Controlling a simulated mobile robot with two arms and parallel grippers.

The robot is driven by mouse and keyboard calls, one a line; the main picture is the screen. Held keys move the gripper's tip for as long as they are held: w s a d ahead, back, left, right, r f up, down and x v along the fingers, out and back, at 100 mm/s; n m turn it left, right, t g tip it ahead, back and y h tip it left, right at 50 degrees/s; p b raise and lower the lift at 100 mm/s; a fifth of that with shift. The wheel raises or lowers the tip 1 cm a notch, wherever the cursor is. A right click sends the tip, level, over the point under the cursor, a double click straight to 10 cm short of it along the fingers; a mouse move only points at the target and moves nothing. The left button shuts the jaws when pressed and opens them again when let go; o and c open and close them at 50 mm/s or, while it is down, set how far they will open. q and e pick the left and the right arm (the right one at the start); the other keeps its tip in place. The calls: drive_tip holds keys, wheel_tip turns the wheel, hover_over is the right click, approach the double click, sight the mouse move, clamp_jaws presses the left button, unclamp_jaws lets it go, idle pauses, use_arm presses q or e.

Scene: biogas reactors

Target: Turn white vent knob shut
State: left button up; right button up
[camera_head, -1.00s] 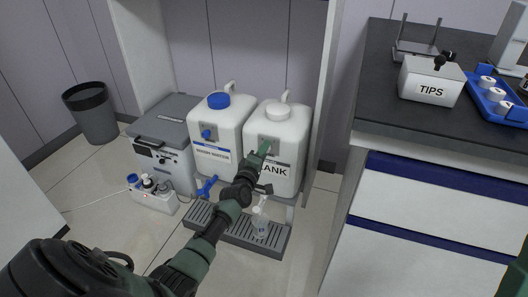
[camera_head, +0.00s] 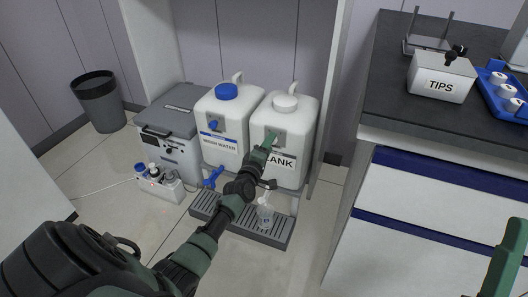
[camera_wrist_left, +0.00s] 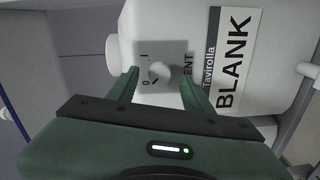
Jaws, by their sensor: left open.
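The white BLANK tank (camera_head: 300,117) stands on the right of two tanks, with a white cap on top. Its grey vent plate (camera_wrist_left: 174,51) shows in the left wrist view, with marks I and O. The white vent knob (camera_wrist_left: 159,72) sits on this plate. My left gripper (camera_head: 270,142) is open in front of the tank. In the left wrist view its two green fingers (camera_wrist_left: 160,80) stand on either side of the knob; I cannot tell whether they touch it. In the head view the gripper hides the knob. A green part of my right gripper (camera_head: 503,262) shows at the right edge.
The wash water tank (camera_head: 219,126) with blue cap and blue knob stands close on the left. A counter (camera_head: 430,125) stands on the right. A grey box (camera_head: 173,130) is further left.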

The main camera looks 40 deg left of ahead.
use_arm(q)
drive_tip(key=p+v, duration=0.2)
drive_tip(key=v, duration=0.4)
use_arm(e)
drive_tip(key=w+f+g+h, duration=0.2)
drive_tip(key=w+f+g, duration=0.4)
drive_tip(key=f, duration=0.2)
drive_tip(key=shift+a+f, duration=0.2)
use_arm(q)
drive_tip(key=shift+s, duration=0.15)
use_arm(e)
drive_tip(key=shift+w, duration=0.1)
